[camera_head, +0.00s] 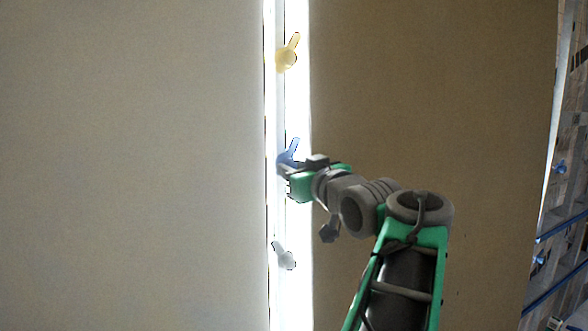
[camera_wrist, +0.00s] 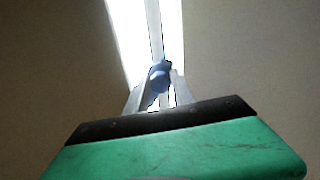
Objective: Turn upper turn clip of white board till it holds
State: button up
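Three turn clips show on the bright upright strip in the head view. The yellow clip (camera_head: 287,56) is highest, its lever pointing up and slightly right. The blue clip (camera_head: 289,151) is in the middle, its lever also up and right. The pale grey clip (camera_head: 284,257) is lowest, its lever up and left. My gripper (camera_head: 282,168) is at the blue clip and partly covers it. In the wrist view the blue clip (camera_wrist: 159,76) lies between the two fingers of my gripper (camera_wrist: 160,84). Whether both fingers press on it is unclear.
A large pale panel (camera_head: 130,165) fills the left, likely the white board. A browner panel (camera_head: 440,110) stands right of the strip (camera_head: 297,105). At the far right, beyond that panel's edge, are blue bars (camera_head: 555,288) and clutter.

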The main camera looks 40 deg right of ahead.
grip_shut()
jog(key=shift+f+n+b, duration=0.15)
jog(key=shift+n+b, duration=0.15)
jog(key=shift+b, duration=0.35)
jog(key=n+b, duration=0.7)
jog(key=n, duration=0.1)
jog(key=n+b, duration=0.8)
jog(key=n, duration=0.1)
jog(key=shift+d+r, duration=0.15)
jog(key=shift+r, duration=0.05)
jog(key=n+b, duration=0.2)
jog(key=n, duration=0.4)
jog(key=shift+r, duration=0.2)
jog(key=shift+n, duration=0.3)
